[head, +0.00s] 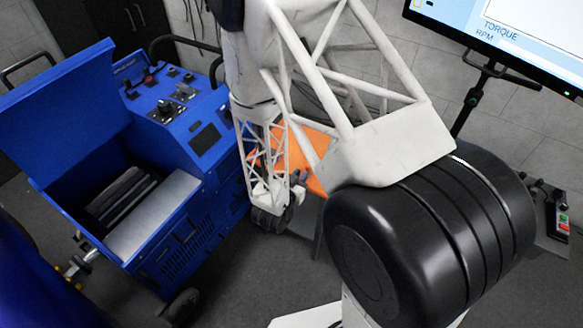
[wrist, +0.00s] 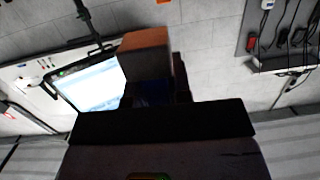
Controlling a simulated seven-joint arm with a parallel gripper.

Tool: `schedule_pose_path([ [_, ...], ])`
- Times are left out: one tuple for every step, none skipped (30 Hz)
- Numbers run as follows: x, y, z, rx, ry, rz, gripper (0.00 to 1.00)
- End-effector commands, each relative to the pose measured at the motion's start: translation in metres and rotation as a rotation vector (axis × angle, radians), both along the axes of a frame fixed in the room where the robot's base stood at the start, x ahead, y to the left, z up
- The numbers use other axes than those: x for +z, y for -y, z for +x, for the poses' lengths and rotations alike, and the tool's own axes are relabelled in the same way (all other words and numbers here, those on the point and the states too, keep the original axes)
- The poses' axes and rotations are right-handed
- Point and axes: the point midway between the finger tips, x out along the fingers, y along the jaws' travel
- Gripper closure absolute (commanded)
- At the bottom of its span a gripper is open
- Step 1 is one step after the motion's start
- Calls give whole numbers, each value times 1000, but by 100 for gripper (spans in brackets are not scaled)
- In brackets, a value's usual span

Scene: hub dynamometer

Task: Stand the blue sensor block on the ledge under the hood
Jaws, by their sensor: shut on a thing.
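My gripper (head: 272,215) hangs below the white lattice arm in the head view, right of the blue cabinet. In the wrist view it is shut on a dark blue thing (wrist: 153,93), which seems to be the sensor block. Most of that block is in shadow or hidden, and I cannot make it out in the head view. The blue hood (head: 62,112) stands raised at the left. Below it, a flat light-grey surface (head: 155,215) that may be the ledge lies inside the cabinet beside dark slats. The gripper is outside the cabinet, apart from this surface.
The cabinet's control panel (head: 175,95), with knobs and a handle behind it, stands between the hood and my arm. An orange surface (head: 300,155) lies behind the arm. A monitor (head: 510,35) on a stand is at the upper right. Grey floor shows below my gripper.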

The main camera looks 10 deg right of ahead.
Motion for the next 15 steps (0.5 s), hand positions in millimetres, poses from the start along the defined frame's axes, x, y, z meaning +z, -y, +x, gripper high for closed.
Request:
schedule_pose_path([
  [1, 3, -8, -13, -1, -1, 100],
  [1, 5, -13, -20, -1, 0, 100],
  [1, 7, -17, -27, -1, -1, 100],
  [1, 8, -20, -31, 0, 0, 100],
  [2, 9, -22, -36, 0, 1, 100],
  [2, 10, -24, -38, 0, 0, 100],
  [2, 10, -25, -41, 1, 1, 100],
  [2, 11, -25, -43, 0, 0, 100],
  [2, 11, -26, -44, 1, 0, 100],
  [2, 11, -26, -44, 0, 0, 100],
  [2, 11, -26, -44, 0, 0, 100],
  [2, 11, -26, -44, 0, 0, 100],
  [2, 11, -26, -43, 0, 0, 100],
  [2, 11, -26, -43, 0, 0, 100],
  [2, 11, -26, -43, 0, 0, 100],
])
